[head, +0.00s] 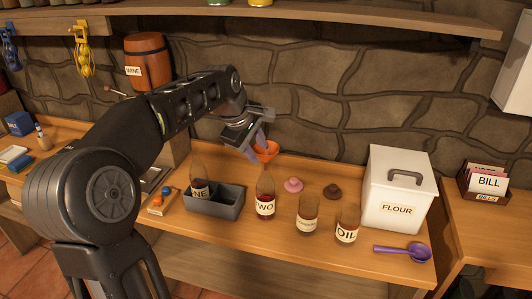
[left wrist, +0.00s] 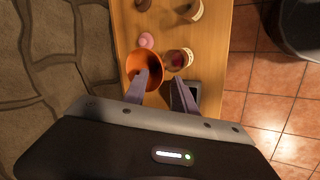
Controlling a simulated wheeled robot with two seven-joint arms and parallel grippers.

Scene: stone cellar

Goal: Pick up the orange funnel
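The orange funnel (head: 268,149) shows directly above the mouth of the bottle labelled TWO (head: 265,194) in the head view. Its spout is hard to make out. My left gripper (head: 257,141) is at the funnel, coming from above and behind. In the left wrist view the funnel (left wrist: 134,63) opens toward the camera. The two fingers of my left gripper (left wrist: 160,78) are apart. One finger overlaps the funnel's opening and the other is outside its rim; I cannot tell whether they touch it. My right gripper is not in view.
A grey divided tray (head: 228,206) holds a bottle left of bottle TWO. Two more bottles, one labelled OIL (head: 347,224), stand to the right. Pink (head: 293,185) and brown (head: 332,191) small items lie behind. A white flour bin (head: 398,190) and purple scoop (head: 405,252) are farther right.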

